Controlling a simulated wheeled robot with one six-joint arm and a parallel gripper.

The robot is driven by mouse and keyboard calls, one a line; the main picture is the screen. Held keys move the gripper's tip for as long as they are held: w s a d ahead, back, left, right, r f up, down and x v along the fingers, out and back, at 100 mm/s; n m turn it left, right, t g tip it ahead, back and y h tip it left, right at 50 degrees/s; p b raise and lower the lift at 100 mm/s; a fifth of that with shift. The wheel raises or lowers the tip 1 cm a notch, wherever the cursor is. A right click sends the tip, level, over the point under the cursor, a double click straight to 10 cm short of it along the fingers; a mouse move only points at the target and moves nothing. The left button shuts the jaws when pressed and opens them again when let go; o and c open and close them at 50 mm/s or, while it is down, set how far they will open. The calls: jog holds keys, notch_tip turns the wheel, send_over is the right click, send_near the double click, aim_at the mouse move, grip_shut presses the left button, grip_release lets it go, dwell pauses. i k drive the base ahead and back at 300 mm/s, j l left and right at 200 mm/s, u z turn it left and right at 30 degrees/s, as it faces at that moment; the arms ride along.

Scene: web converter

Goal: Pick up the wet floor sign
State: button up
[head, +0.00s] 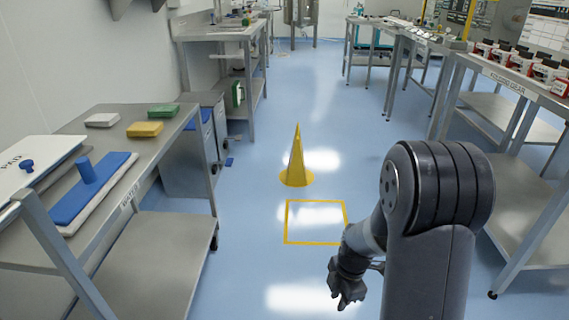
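The wet floor sign (298,160) is a yellow cone-shaped marker with a wide round foot. It stands upright on the blue floor in the middle of the head view, just beyond a yellow taped square. My gripper (344,296) hangs low at the bottom right of centre, nearer to me than the sign and apart from it. The fingers are small and dark in this view, and I cannot tell whether they are open or shut. Nothing is seen held in it.
A yellow taped square (287,224) on the floor is empty. A steel table (165,143) with pads and blocks stands on the left. Steel benches (505,80) with red and white boxes line the right. The blue aisle between them is clear around the sign.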

aim_at(296, 169)
jog(key=i+u, duration=0.2)
jog(key=i, duration=1.15)
jog(key=i+j, duration=0.1)
jog(key=i, duration=1.65)
jog(key=i+z, duration=0.3)
jog(key=i+j+z, duration=0.35)
jog(key=i, duration=0.15)
jog(key=i+j+z, duration=0.15)
jog(key=i+z, duration=0.15)
jog(key=i, duration=0.05)
